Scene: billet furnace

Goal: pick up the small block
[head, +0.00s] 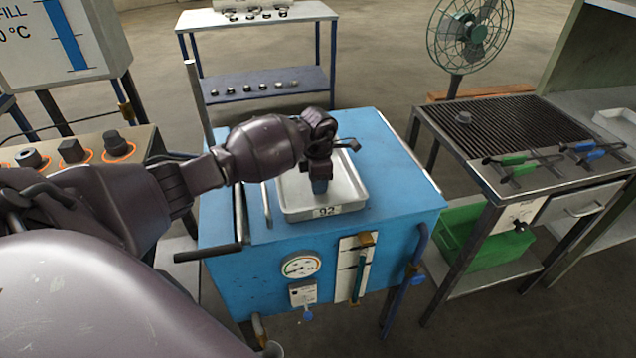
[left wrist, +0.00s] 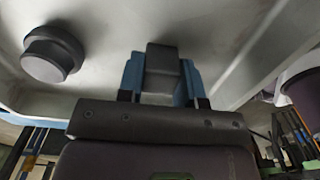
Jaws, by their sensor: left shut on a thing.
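My left gripper (head: 320,186) points down into a shallow metal tray (head: 352,190) labelled 92 on the blue cart. In the left wrist view its blue fingers (left wrist: 163,76) are shut on a small dark grey block (left wrist: 162,58), one finger on each side. I cannot tell whether the block touches the tray floor. In the head view the gripper hides the block. A dark round stepped piece (left wrist: 53,54) is in the tray, apart from the gripper, in the left wrist view. My right gripper is out of view.
The blue cart (head: 235,275) has a black handle (head: 208,252) at left. An orange-marked bench (head: 20,180) with dark pieces stands left. A grill-topped table (head: 500,125) with green and blue tongs stands right. A shelf rack (head: 265,85) and green fan (head: 468,30) stand behind.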

